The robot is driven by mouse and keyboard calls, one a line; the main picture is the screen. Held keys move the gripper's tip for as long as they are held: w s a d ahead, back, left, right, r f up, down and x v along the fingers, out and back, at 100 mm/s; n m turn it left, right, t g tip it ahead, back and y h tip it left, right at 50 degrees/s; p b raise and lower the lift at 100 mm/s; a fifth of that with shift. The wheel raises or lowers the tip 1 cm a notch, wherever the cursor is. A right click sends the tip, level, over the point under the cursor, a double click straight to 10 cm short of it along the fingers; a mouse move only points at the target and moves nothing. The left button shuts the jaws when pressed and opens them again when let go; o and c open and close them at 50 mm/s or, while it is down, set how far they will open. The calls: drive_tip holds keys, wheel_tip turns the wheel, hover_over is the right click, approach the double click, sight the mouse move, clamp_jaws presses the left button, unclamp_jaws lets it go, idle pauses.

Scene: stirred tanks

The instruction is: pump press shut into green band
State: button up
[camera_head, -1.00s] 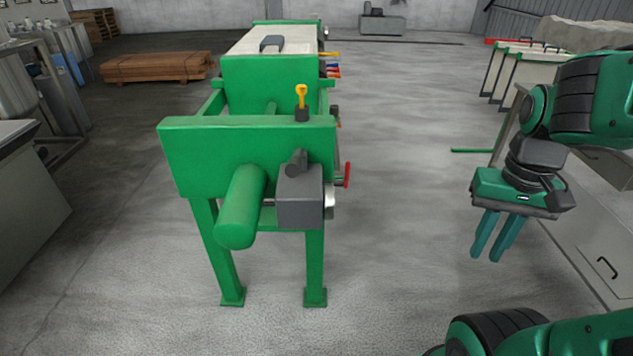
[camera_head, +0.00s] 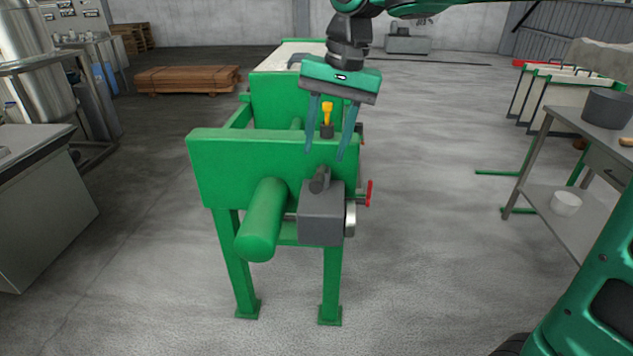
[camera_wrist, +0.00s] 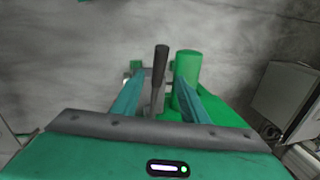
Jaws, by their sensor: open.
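The green press (camera_head: 222,165) stands in the middle of the head view. Its round green cylinder (camera_head: 262,220) points towards me. A grey pump block (camera_head: 321,215) sits right of it, with a dark pump handle (camera_head: 320,180) on top. My gripper (camera_head: 324,153) is open and empty, fingers down, above the pump end of the press. In the wrist view the pump handle (camera_wrist: 160,68) shows between the fingers (camera_wrist: 158,80), apart from both. No gauge face or green band can be made out.
A red handle (camera_head: 369,193) sticks out on the pump's right side. A steel table (camera_head: 550,135) with a dark pot (camera_head: 607,108) stands right. A grey cabinet (camera_head: 45,200) stands left. The floor between the press and table is clear.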

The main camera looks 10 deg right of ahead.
sight(319, 177)
drive_tip(key=f, duration=0.3)
drive_tip(key=a+f, duration=0.1)
drive_tip(key=f, duration=0.5)
drive_tip(key=shift+w+a+f, duration=0.15)
drive_tip(key=shift+w+a, duration=0.05)
drive_tip(key=shift+w, duration=0.1)
clamp_jaws()
